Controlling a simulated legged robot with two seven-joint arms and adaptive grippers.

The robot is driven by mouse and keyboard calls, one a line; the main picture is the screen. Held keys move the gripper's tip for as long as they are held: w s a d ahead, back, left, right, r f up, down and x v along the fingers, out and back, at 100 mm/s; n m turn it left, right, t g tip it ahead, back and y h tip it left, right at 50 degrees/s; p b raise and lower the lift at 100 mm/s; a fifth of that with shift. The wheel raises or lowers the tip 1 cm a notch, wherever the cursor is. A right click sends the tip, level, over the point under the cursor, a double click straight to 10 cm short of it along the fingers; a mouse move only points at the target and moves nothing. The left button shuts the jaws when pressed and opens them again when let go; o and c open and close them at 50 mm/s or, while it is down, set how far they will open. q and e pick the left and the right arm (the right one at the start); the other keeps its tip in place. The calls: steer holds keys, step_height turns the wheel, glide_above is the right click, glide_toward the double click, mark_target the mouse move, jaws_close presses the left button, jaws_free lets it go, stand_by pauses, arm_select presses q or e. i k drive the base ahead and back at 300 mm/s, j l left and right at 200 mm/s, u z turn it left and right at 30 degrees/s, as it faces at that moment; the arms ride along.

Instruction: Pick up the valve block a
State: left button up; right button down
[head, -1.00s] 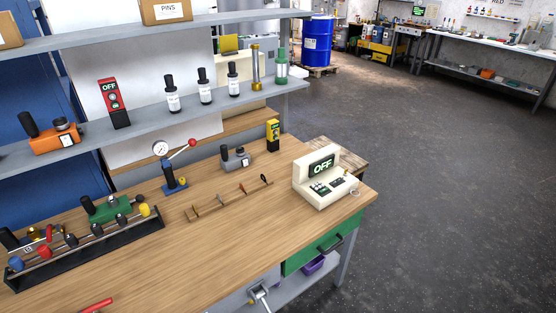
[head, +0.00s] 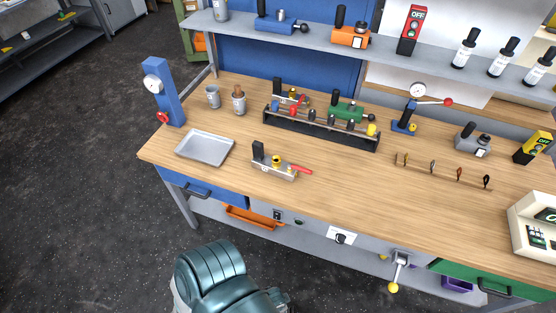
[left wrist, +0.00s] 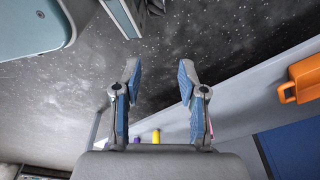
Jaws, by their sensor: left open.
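A silver valve block (head: 275,166) with a black knob, a yellow cap and a red lever lies on the front of the wooden workbench. A similar silver block (head: 291,98) with a red lever stands farther back, partly hidden behind a black rack. I cannot tell which of them is marked a. My left gripper (left wrist: 159,72) is open and empty in the left wrist view, with dark floor beyond its fingers. It does not show in the head view, and no valve block is clear in the left wrist view. My right gripper is not in view.
The workbench (head: 330,190) has clear room around the front block. A grey tray (head: 205,148) lies to its left, near a blue gauge stand (head: 163,92). The black rack (head: 320,132) stands behind. A shelf (head: 330,47) runs above the bench's back. An orange bin (left wrist: 300,80) shows in the left wrist view.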

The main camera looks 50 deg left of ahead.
mark_target(273, 165)
steer(key=u, duration=1.8)
